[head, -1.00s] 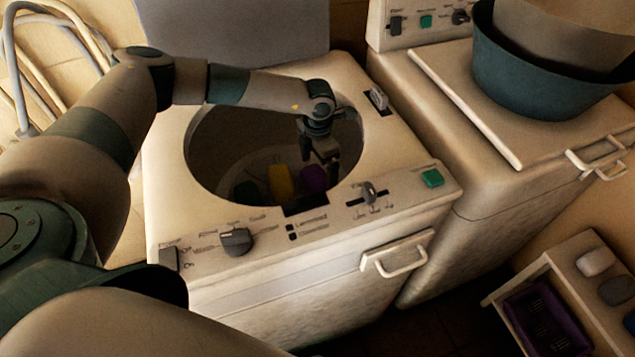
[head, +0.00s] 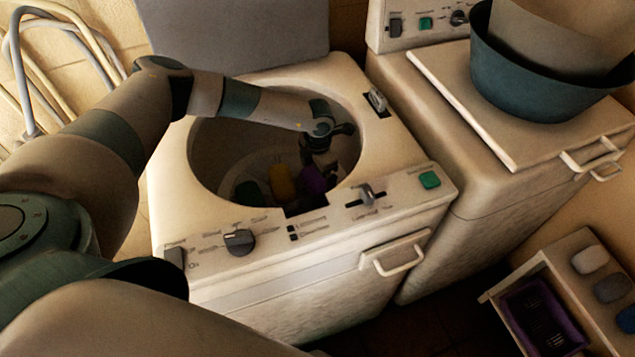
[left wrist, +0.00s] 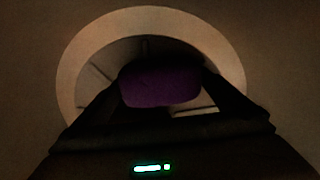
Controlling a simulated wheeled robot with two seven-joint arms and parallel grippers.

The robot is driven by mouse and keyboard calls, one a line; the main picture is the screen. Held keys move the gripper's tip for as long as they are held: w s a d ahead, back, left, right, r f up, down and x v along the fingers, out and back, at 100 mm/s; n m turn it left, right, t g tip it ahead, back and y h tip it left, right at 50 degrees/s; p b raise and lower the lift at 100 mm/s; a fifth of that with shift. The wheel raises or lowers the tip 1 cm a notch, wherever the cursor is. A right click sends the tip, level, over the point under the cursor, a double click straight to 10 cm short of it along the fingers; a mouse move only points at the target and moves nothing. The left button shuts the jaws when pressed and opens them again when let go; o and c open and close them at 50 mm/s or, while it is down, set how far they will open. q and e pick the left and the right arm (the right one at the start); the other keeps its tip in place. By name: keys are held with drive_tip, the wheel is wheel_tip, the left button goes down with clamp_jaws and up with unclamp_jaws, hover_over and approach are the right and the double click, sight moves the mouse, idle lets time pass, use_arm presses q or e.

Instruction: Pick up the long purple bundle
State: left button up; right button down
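The long purple bundle (head: 314,179) lies in the round tub of the washing machine, at the right end of a row of bundles. My left gripper (head: 326,163) reaches down into the tub opening just above it and hides part of it. In the left wrist view the purple bundle (left wrist: 161,85) shows end-on, between the spread dark fingers of the left gripper (left wrist: 162,80). The fingers look open on either side of it; contact is too dark to make out. My right gripper is out of view.
A yellow bundle (head: 282,184) and a green bundle (head: 249,193) lie left of the purple one. The tub rim and control panel (head: 368,212) surround the opening closely. A teal basin (head: 530,85) stands on the machine at right. A crate (head: 541,316) sits lower right.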

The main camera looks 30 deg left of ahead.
sight(318, 177)
use_arm(q)
drive_tip(key=c, duration=0.5)
drive_tip(key=shift+c, duration=0.2)
drive_tip(key=shift+r, duration=0.1)
wheel_tip(318, 177, up, 9)
drive_tip(key=b, duration=0.3)
drive_tip(key=shift+r, duration=0.45)
